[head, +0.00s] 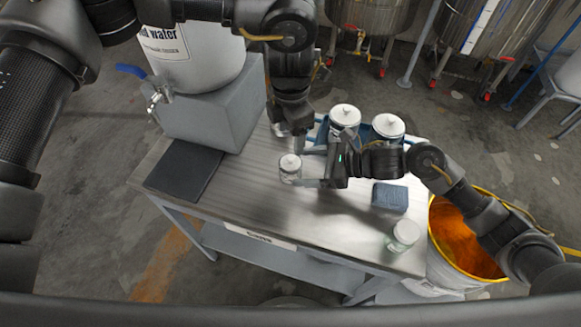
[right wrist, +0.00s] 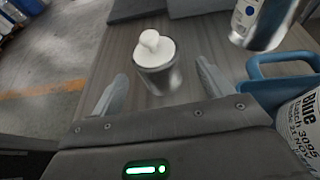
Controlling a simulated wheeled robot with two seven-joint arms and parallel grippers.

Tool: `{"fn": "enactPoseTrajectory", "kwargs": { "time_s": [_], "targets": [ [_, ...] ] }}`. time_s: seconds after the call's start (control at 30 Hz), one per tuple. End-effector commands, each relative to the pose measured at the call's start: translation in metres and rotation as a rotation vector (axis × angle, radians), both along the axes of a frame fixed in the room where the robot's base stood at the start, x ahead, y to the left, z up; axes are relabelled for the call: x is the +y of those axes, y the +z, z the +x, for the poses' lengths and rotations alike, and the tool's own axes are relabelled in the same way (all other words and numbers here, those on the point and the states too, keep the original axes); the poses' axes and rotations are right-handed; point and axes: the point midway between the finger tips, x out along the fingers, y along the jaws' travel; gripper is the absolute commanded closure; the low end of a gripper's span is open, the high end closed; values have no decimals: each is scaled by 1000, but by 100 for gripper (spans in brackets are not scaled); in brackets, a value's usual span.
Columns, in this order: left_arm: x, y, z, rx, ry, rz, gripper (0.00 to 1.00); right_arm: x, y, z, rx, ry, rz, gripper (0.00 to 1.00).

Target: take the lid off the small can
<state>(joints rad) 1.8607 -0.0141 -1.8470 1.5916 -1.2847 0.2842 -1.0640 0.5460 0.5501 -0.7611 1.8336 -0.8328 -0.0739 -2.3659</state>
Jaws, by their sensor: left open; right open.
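The small can (head: 290,177) stands upright on the metal table. Its white lid with a round knob (head: 290,161) sits on top. In the right wrist view the can (right wrist: 158,78) and its lid (right wrist: 154,48) show just ahead of and between the fingertips. My right gripper (head: 312,182) comes from the right, low beside the can; its open fingers also show in the right wrist view (right wrist: 163,80), with gaps on both sides of the can. My left gripper (head: 298,146) points down, open, just behind and above the can. Its fingertips are partly hard to make out.
A blue tray (head: 322,119) holds two lidded containers (head: 345,116) (head: 388,126). A labelled metal cylinder (right wrist: 268,20) stands near it. A blue sponge (head: 390,196) and a lidded jar (head: 403,236) are at right. A dark mat (head: 184,172) and grey block (head: 205,118) are left. Front table is clear.

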Motion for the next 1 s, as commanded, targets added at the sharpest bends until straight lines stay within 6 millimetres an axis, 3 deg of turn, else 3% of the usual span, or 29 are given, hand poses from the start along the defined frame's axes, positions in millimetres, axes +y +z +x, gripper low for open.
{"fn": "enactPoseTrajectory", "kwargs": {
  "time_s": [0.1,0.3,0.7,1.0],
  "targets": [
    [0,0,0,0,0,0,36,19,-8,4,2,1,2,21],
    [0,0,0,0,0,0,36,38,-16,8,1,1,1,21],
    [0,0,0,0,0,0,36,44,-19,10,0,0,0,21],
    [0,0,0,0,0,0,36,44,-19,10,0,0,0,59]
  ]
}}
